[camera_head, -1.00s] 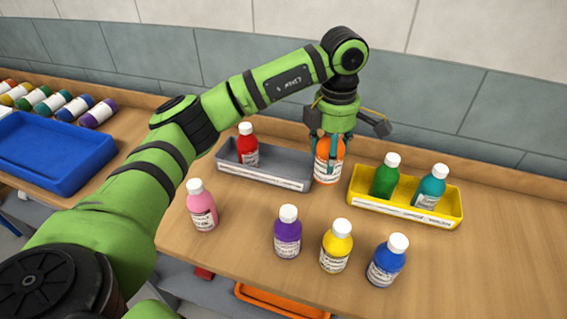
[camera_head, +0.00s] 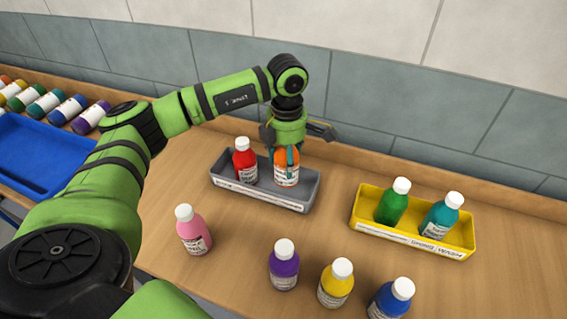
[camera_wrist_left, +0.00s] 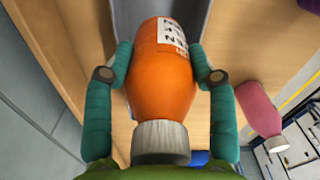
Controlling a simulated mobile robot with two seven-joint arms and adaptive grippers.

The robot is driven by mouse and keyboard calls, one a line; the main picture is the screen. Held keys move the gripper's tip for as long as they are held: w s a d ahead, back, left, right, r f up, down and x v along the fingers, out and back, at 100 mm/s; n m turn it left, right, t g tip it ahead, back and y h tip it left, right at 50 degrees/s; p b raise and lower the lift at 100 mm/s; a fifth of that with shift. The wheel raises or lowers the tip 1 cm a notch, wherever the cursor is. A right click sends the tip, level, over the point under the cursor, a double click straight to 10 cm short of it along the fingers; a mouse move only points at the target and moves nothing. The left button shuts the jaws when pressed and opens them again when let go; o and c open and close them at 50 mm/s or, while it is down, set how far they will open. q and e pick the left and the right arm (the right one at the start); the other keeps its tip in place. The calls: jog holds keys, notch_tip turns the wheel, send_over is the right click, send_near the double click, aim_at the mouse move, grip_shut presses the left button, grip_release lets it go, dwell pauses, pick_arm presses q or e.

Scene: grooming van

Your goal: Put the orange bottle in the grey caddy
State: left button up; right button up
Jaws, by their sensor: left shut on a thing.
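The orange bottle (camera_head: 287,168) is upright at the right part of the grey caddy (camera_head: 262,194). Its lower end is behind the caddy's front wall, so I cannot tell whether it touches the floor. My left gripper (camera_head: 287,156) is shut on it from above. In the left wrist view the orange bottle (camera_wrist_left: 161,75) sits between the two teal fingers (camera_wrist_left: 162,76), with its pale cap toward the palm. A red bottle (camera_head: 244,164) stands in the caddy's left part, beside the orange one. My right gripper is not in view.
A yellow caddy (camera_head: 411,239) at the right holds a green bottle (camera_head: 393,205) and a teal bottle (camera_head: 439,219). Pink (camera_head: 193,233), purple (camera_head: 284,268), yellow (camera_head: 336,287) and blue (camera_head: 390,301) bottles stand in front. A blue tray (camera_head: 42,155) is at far left.

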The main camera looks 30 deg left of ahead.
aim_at(284, 170)
pick_arm(q)
jog(key=shift+a+f, duration=0.3)
jog(key=shift+f, duration=0.1)
notch_tip(284, 170, down, 3)
jog(key=shift+f+p, duration=0.1)
jog(key=shift+p, duration=0.85)
jog(key=shift+f, duration=0.3)
jog(key=o, duration=1.1)
jog(key=shift+f+b, duration=0.1)
jog(key=shift+b, duration=0.2)
jog(key=o, duration=0.4)
jog(key=shift+o, duration=0.2)
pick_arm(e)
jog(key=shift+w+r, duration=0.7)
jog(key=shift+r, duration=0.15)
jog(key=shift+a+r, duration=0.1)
